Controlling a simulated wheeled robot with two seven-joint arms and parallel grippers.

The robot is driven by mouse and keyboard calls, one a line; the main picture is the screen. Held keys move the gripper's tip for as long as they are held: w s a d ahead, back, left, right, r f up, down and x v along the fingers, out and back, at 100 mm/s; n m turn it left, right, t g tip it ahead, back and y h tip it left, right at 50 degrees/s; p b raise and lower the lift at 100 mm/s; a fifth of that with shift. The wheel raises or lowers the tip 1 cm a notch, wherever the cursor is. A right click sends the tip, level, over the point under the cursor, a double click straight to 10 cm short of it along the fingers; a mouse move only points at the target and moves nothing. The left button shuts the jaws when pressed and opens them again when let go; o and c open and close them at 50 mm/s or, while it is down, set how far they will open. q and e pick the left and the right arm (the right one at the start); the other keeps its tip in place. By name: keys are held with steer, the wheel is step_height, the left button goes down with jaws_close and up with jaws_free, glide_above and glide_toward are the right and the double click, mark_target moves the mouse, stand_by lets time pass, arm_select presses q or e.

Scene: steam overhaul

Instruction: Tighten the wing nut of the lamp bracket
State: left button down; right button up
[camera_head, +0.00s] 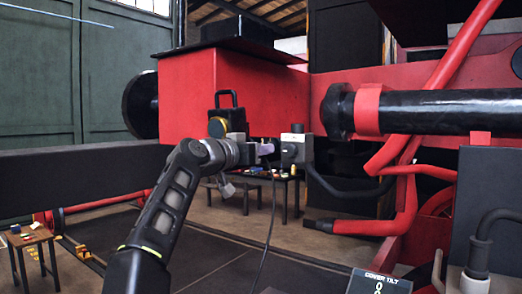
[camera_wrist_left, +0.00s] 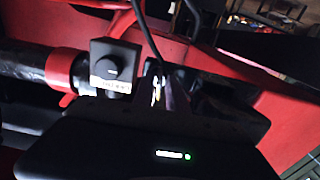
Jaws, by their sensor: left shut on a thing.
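A black lamp (camera_head: 226,115) with a loop handle and an amber lens stands upright in front of the red beam, just above my left gripper in the head view. My left gripper (camera_head: 266,149) points right. It is shut on a small purple thing, which shows as a blurred strip between the fingers in the left wrist view (camera_wrist_left: 168,97). A pale yellowish bit lies beside it there. I cannot make out the wing nut or its bracket clearly; my gripper covers that area. My right gripper is not in view.
A grey box with a round knob (camera_head: 296,149) is close to the right of my left fingertips; it also shows in the left wrist view (camera_wrist_left: 116,66). A thick black pipe (camera_head: 440,112) and red pipes fill the right. A low table (camera_head: 284,178) with small items stands behind.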

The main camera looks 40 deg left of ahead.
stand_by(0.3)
arm_select(q)
steer(key=c, duration=1.6)
jaws_free()
steer(key=shift+o, duration=0.2)
steer(key=shift+s, duration=0.1)
steer(key=s+b, duration=0.4)
steer(key=s, duration=0.3)
steer(key=shift+s, duration=0.25)
steer(key=shift+d, duration=0.1)
